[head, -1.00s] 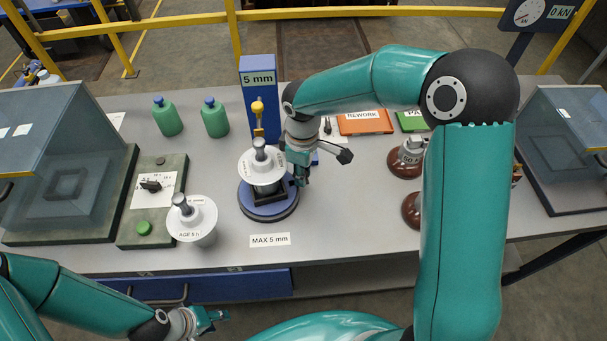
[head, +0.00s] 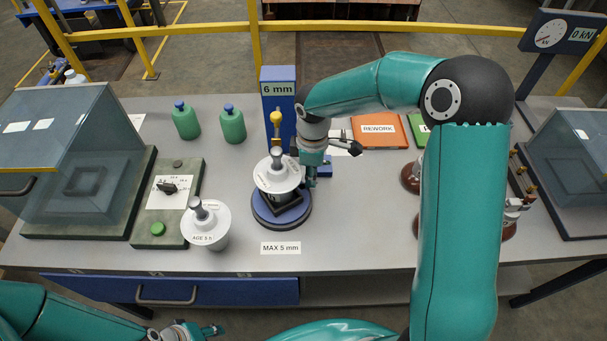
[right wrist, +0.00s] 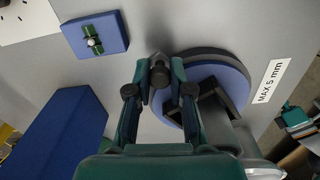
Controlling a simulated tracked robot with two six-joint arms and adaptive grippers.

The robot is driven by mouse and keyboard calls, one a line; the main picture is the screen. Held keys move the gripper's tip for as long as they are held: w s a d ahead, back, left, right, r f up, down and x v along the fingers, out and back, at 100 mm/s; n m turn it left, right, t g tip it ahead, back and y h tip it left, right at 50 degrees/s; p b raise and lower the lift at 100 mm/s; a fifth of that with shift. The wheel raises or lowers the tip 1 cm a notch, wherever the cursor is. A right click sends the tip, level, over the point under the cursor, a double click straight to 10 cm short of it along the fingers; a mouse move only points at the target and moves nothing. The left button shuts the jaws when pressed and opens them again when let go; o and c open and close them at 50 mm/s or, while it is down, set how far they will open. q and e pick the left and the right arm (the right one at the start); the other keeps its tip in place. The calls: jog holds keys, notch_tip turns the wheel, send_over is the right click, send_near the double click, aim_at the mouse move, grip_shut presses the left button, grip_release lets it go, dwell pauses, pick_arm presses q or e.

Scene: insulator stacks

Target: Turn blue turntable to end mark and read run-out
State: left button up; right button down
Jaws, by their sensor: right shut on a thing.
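The blue turntable (head: 283,215) stands on the bench and carries an insulator with a white disc (head: 277,176) and a grey top pin. Behind it, the blue gauge post (head: 278,87) reads 6 mm; a yellow-topped probe (head: 276,118) stands in front of it. My right gripper (head: 311,180) is at the turntable's back right edge. In the right wrist view its fingers are shut on a dark knob (right wrist: 159,75) beside the blue turntable (right wrist: 222,82). The end mark cannot be made out. My left gripper (head: 213,330) is low at the front, away from the turntable; its opening is unclear.
A MAX 5 mm label (head: 281,248) lies in front of the turntable. Another white-disc insulator (head: 206,229) stands left, near a control box (head: 152,229). Two green bottles (head: 232,127) and an orange REWORK tray (head: 370,145) are behind. Brown insulators stand right.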

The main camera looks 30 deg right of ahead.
jog(key=shift+d, duration=0.1)
dwell(0.3)
jog(key=c, duration=1)
grip_release()
jog(key=shift+r, duration=0.1)
notch_tip(320, 180, up, 12)
jog(key=shift+f, duration=0.1)
